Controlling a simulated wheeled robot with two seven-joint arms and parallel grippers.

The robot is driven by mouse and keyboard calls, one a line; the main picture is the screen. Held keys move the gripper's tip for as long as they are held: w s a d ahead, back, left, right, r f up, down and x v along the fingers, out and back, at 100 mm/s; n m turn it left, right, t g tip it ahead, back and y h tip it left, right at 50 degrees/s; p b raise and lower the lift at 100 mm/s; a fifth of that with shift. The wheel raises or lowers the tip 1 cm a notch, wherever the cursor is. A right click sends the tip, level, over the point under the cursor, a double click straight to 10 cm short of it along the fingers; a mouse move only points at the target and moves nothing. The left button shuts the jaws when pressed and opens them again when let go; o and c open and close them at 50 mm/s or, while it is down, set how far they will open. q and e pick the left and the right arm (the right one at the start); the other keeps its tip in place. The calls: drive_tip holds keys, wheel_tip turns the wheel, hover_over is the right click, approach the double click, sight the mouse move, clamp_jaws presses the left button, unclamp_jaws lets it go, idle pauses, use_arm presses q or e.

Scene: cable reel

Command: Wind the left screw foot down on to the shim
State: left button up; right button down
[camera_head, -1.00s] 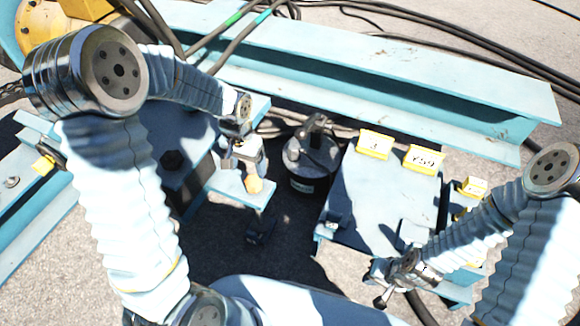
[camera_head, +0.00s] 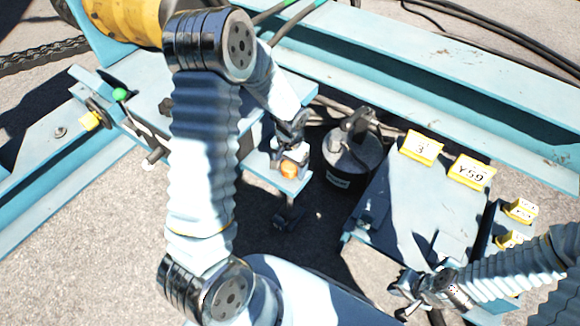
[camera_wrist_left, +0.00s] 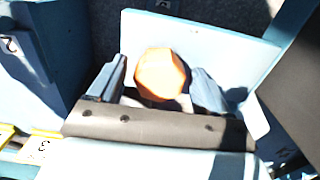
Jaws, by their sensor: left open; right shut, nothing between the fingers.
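The left screw foot has an orange hexagonal head (camera_head: 289,169) above a pale blue bracket plate (camera_head: 262,164). The head also shows in the left wrist view (camera_wrist_left: 160,74). My left gripper (camera_head: 293,158) is open, with one finger on each side of the head; I cannot tell whether they touch it. A dark foot piece (camera_head: 288,218) shows in shadow below the plate. I cannot make out the shim there. My right gripper (camera_head: 408,291) is shut and empty at the lower right, well away from the screw foot.
A dark canister (camera_head: 352,160) stands just right of the bracket. A blue plate with yellow tags (camera_head: 421,147) lies further right. A long blue beam (camera_head: 440,75) crosses behind. Cables lie at the back. Bare ground is open at the lower left.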

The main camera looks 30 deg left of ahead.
use_arm(q)
drive_tip(key=shift+f, duration=0.1)
drive_tip(key=c, duration=1)
